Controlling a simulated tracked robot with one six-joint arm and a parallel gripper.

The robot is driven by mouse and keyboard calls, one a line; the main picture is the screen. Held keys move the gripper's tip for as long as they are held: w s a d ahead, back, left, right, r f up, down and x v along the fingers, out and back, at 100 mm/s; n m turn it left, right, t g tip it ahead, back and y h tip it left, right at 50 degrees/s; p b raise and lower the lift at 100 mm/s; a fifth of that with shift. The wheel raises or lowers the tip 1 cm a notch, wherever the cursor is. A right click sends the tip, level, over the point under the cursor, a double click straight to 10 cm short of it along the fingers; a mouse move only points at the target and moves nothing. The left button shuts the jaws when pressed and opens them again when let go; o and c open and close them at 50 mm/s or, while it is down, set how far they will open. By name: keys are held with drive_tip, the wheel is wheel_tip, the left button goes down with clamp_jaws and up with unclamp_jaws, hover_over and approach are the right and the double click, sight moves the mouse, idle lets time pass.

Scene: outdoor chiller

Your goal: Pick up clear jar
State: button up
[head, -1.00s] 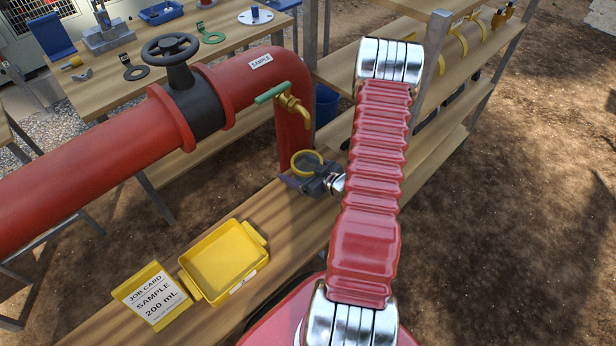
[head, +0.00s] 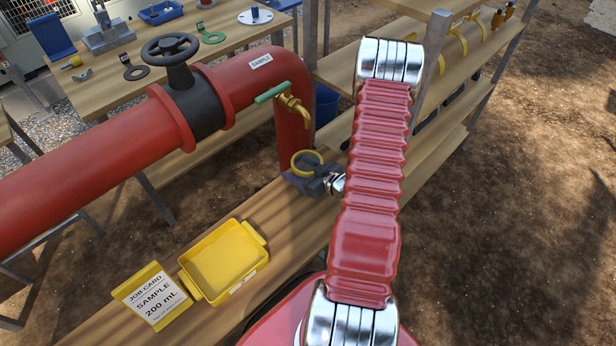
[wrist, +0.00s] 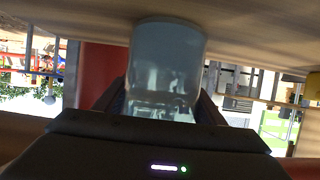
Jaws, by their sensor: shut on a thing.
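The clear jar (wrist: 168,60) fills the upper middle of the wrist view, between the dark fingers of my gripper (wrist: 165,108). It looks pale blue-grey and see-through. In the head view a yellow ring (head: 294,162) marks its place at the bench, below the brass tap. My gripper (head: 308,176) is dark grey there and shut around the jar just under the ring. The jar's walls are mostly hidden by the gripper in the head view. Its base is at or very close to the wooden surface; I cannot tell if they touch.
The brass tap (head: 293,104) with its green handle hangs from the red pipe (head: 90,165) just above the jar. A yellow tray (head: 224,262) and the job card (head: 153,298) reading 200 mL lie on the bench (head: 110,325) at front left. Metal shelf posts stand behind.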

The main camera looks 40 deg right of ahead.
sight(299, 156)
drive_tip(key=shift+c, duration=1)
drive_tip(key=shift+r, duration=0.15)
drive_tip(key=shift+r, duration=4.9)
drive_tip(key=shift+s, duration=0.1)
